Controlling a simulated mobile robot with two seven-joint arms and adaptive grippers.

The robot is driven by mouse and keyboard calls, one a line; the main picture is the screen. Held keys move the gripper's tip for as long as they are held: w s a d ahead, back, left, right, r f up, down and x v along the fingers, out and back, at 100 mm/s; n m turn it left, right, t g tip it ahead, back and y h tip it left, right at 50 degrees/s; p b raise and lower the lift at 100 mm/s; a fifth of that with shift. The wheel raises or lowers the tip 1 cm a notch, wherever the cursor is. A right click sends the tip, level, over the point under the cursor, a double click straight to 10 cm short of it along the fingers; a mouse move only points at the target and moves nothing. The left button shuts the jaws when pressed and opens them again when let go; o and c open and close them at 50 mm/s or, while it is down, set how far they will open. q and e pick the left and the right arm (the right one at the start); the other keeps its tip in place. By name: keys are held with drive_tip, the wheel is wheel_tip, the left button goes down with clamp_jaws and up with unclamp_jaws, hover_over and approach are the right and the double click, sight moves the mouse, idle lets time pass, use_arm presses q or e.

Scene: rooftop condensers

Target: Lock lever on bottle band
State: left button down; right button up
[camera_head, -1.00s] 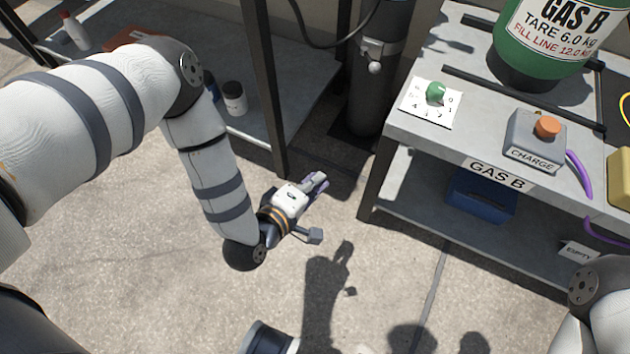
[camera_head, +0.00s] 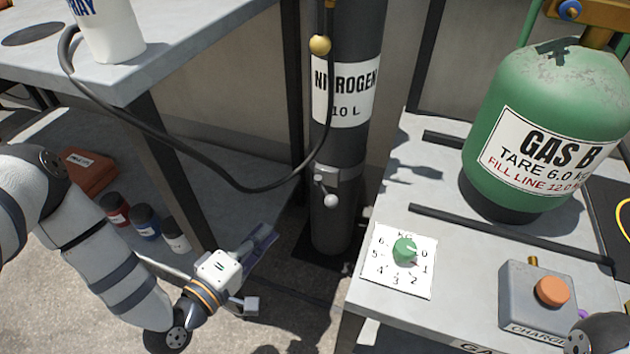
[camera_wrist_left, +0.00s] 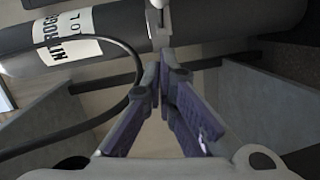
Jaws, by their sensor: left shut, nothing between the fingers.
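The dark nitrogen bottle (camera_head: 335,226) stands upright between the benches and also shows in the left wrist view (camera_wrist_left: 205,18). A grey band (camera_head: 350,171) wraps its lower part. A short lever with a pale ball knob (camera_head: 331,201) hangs down on the band's front. The lever also shows at the top of the left wrist view (camera_wrist_left: 160,20). My left gripper (camera_head: 268,234) is shut and empty, left of and below the lever, pointing toward the bottle and apart from it. Its purple-grey fingers (camera_wrist_left: 165,72) show in the wrist view. My right gripper is out of view.
A black hose (camera_head: 215,183) loops in front of the left bench (camera_head: 150,75). Several small containers (camera_head: 146,222) sit on its lower shelf. The right bench (camera_head: 385,300) holds a dial card (camera_head: 385,279), a charge box (camera_head: 520,298) and a green gas bottle (camera_head: 560,100).

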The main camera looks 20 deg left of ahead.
use_arm(q)
drive_tip(key=b, duration=0.3)
approach(327, 194)
drive_tip(key=w+a, duration=0.2)
drive_tip(key=a, duration=0.2)
drive_tip(key=w+d, duration=0.3)
drive_tip(key=shift+d+f, duration=0.2)
drive_tip(key=shift+d, duration=0.1)
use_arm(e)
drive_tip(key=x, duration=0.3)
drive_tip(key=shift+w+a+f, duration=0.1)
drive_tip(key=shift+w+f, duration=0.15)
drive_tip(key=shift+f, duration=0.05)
use_arm(q)
drive_tip(key=shift+d, duration=0.1)
drive_tip(key=shift+d+n+y+b, duration=0.2)
drive_tip(key=shift+n+y+b, duration=0.15)
drive_tip(key=shift+y, duration=0.25)
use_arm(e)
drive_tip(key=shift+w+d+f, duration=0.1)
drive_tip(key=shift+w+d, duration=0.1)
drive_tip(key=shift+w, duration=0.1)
